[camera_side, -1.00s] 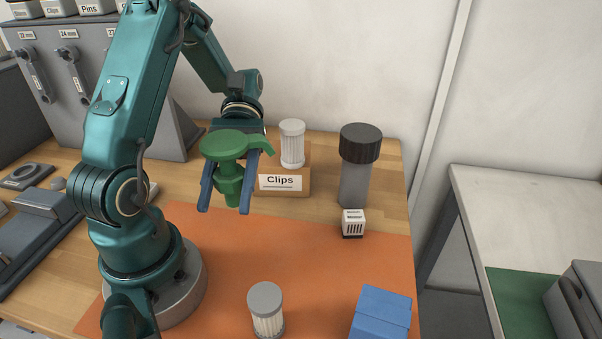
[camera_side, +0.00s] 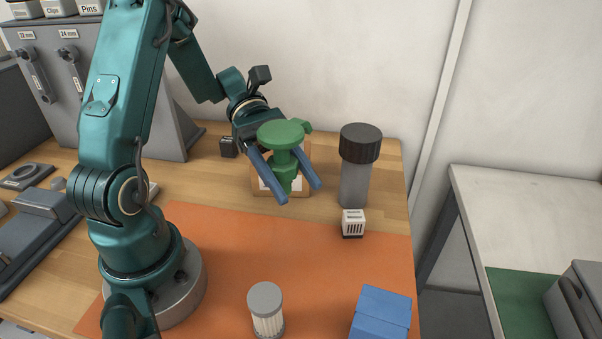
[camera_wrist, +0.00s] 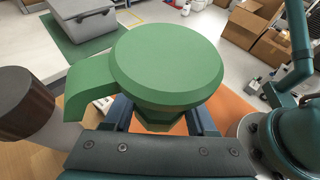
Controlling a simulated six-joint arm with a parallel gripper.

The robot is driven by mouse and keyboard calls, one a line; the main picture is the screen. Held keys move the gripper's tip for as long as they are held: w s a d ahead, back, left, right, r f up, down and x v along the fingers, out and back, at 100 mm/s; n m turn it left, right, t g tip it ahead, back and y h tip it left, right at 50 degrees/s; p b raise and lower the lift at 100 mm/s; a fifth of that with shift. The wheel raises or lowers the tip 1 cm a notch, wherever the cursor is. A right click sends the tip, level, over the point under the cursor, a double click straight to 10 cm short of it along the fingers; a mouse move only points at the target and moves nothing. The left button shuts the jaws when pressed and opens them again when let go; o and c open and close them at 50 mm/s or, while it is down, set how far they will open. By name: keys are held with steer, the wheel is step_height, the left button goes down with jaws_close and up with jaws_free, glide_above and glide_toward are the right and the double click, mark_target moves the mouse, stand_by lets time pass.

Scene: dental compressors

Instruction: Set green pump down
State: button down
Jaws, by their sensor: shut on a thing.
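The green pump (camera_side: 285,134) has a round flat head with a short spout and a narrower body below. My gripper (camera_side: 296,193) is shut on its body, with one blue finger on each side.
A grey cylinder with a dark cap (camera_side: 356,180) stands just right of the pump. A small white block (camera_side: 352,222) sits before it. A grey-capped filter (camera_side: 266,312) and a blue box (camera_side: 381,315) stand on the orange mat (camera_side: 230,262). The mat's middle is clear.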

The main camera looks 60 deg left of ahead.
steer(key=x, duration=0.4)
steer(key=f+x, duration=0.1)
steer(key=x, duration=0.3)
steer(key=s+x, duration=0.1)
steer(key=x, duration=0.4)
steer(key=shift+a+f, duration=0.35)
steer(key=shift+a, duration=0.1)
steer(key=shift+f, duration=1.95)
steer(key=shift+f, duration=0.1)
steer(key=shift+c, duration=1)
jaws_free()
steer(key=v, duration=1.2)
